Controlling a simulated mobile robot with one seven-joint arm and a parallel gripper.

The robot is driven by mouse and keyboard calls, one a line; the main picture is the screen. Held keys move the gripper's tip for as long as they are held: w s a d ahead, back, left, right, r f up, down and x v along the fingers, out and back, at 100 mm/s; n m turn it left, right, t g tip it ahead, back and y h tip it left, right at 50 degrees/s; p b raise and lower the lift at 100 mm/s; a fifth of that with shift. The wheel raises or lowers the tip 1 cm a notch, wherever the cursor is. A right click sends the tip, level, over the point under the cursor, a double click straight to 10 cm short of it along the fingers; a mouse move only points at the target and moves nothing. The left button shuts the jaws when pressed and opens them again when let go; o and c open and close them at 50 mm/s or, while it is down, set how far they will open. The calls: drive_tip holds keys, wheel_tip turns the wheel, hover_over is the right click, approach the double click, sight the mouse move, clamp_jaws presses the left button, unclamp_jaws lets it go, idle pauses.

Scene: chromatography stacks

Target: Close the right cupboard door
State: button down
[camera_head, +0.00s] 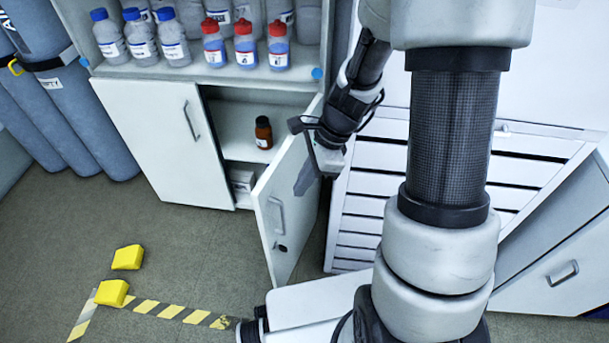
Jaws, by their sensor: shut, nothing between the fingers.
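The right cupboard door (289,196) is white with a metal handle and stands open, swung out toward the camera from its right side. The left cupboard door (158,137) is closed. The opening between them shows a shelf with a brown bottle (264,132) and, lower, a small pale box. My gripper (310,178) is shut and empty. It is at the upper part of the open door, near its right-hand face and partly in front of it in the picture. I cannot tell whether it touches the door.
White drawers (377,184) stand right of the open door. Blue-grey cylinders (72,93) stand at the left. Yellow blocks (127,257) and striped floor tape (171,311) lie on otherwise clear floor in front.

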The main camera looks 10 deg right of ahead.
drive_tip(key=b, duration=0.2)
approach(284, 218)
wheel_tip(284, 218, down, 2)
drive_tip(key=shift+w+a+f, duration=0.1)
drive_tip(key=shift+w+a, duration=0.2)
drive_tip(key=shift+a, duration=0.1)
drive_tip(key=shift+a, duration=0.1)
